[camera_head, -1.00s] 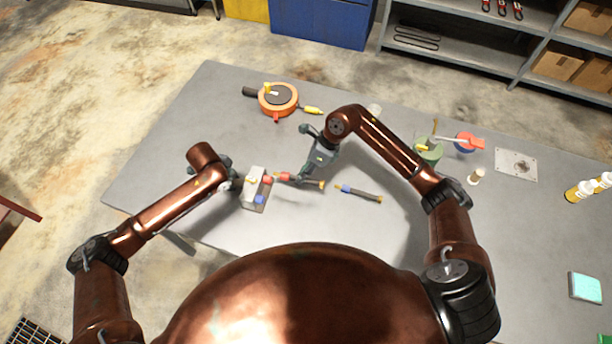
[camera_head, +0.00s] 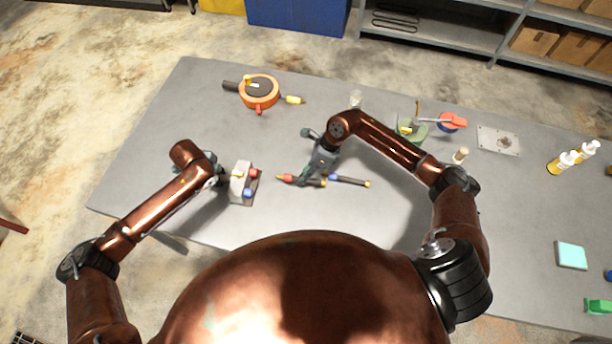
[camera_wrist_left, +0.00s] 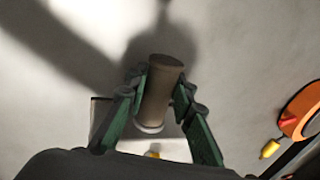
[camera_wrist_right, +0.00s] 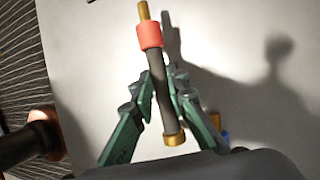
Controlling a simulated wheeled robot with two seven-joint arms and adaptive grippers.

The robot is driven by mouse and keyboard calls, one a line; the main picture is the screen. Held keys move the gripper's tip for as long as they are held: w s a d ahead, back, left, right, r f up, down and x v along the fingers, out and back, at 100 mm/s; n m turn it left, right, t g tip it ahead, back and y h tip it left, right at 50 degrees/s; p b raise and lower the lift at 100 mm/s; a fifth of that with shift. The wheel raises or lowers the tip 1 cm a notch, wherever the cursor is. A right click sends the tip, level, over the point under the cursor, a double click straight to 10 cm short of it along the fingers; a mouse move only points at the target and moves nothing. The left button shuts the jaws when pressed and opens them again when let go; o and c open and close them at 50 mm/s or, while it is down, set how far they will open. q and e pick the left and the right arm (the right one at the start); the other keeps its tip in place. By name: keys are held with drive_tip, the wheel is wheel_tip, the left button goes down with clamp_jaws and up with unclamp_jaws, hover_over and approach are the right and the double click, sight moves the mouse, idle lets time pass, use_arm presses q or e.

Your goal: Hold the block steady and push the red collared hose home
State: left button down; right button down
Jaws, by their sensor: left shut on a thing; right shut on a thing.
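The pale block (camera_head: 237,188) stands on the table at left, with a red port (camera_head: 254,173) and a blue port (camera_head: 248,193) on its right side. My left gripper (camera_head: 220,177) is at its left side. In the left wrist view my left gripper (camera_wrist_left: 160,83) is shut on a brown round post (camera_wrist_left: 163,98); the block is mostly hidden below. My right gripper (camera_wrist_right: 165,85) is shut on the dark red collared hose (camera_wrist_right: 158,78). Its red collar (camera_wrist_right: 150,36) and brass tip (camera_wrist_right: 143,10) stick out beyond the fingers. In the head view the tip points at the red port, with a gap between.
A blue-collared hose (camera_head: 350,181) lies on the table right of my right gripper. An orange round tool (camera_head: 259,92) lies at the back left. A green container (camera_head: 411,133), a metal plate (camera_head: 498,140) and bottles (camera_head: 574,158) stand to the right. The table's front middle is clear.

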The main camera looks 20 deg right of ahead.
sight(289, 175)
drive_tip(key=shift+w+a, duration=0.45)
drive_tip(key=shift+a, duration=0.3)
drive_tip(key=shift+w+a, duration=0.4)
drive_tip(key=shift+a, duration=0.4)
drive_tip(key=shift+w+a, duration=0.45)
drive_tip(key=shift+a, duration=0.3)
drive_tip(key=shift+w+a, duration=0.25)
drive_tip(key=shift+a, duration=0.25)
drive_tip(key=shift+w+a, duration=0.25)
drive_tip(key=shift+a, duration=0.2)
drive_tip(key=shift+w+a+r, duration=0.1)
drive_tip(key=shift+a, duration=0.15)
drive_tip(key=shift+w+a, duration=0.15)
drive_tip(key=shift+a, duration=0.2)
use_arm(q)
drive_tip(key=shift+d, duration=0.1)
use_arm(e)
drive_tip(key=shift+w+a, duration=0.2)
drive_tip(key=shift+a, duration=0.1)
drive_tip(key=c, duration=2.3)
unclamp_jaws()
drive_tip(key=shift+c, duration=0.2)
drive_tip(key=o, duration=0.5)
drive_tip(key=shift+d, duration=0.1)
